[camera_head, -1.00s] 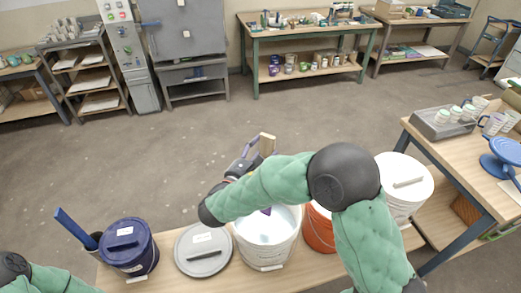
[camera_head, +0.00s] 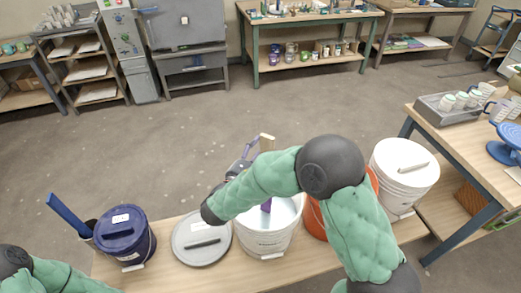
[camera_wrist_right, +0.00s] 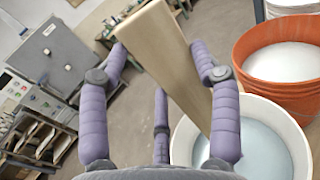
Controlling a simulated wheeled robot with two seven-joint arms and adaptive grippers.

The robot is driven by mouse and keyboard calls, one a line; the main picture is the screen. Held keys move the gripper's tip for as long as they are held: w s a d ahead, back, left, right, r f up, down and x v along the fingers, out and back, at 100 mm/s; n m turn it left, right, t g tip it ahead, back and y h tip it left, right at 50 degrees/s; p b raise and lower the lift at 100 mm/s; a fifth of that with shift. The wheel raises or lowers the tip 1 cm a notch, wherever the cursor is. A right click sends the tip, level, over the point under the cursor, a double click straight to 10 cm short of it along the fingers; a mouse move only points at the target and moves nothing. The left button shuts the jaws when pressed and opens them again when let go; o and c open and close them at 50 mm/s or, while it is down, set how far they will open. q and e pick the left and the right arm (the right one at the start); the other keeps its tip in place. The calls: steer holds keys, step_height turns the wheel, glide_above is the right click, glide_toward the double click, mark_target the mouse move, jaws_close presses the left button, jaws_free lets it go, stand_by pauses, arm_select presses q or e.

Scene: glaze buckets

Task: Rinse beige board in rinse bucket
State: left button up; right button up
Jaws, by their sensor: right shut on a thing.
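The beige board (camera_head: 267,142) is a flat, pale strip held by my right gripper; its upper end shows above my green arm in the head view. In the right wrist view the beige board (camera_wrist_right: 168,58) lies slanted between the purple fingers of my right gripper (camera_wrist_right: 165,90), which is shut on it. An open white bucket (camera_head: 264,243) with pale bluish liquid stands below; it also shows in the right wrist view (camera_wrist_right: 303,148). The board's lower end overlaps the bucket's rim there; I cannot tell whether it touches the liquid. My left gripper is out of view.
An orange bucket (camera_head: 313,219) with whitish contents stands right of the white one. A lidded white bucket (camera_head: 405,178) is further right. A side table (camera_head: 470,155) is at the right.

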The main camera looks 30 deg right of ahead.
step_height(320, 180, down, 11)
steer(key=b, duration=0.7)
stand_by(0.3)
stand_by(0.5)
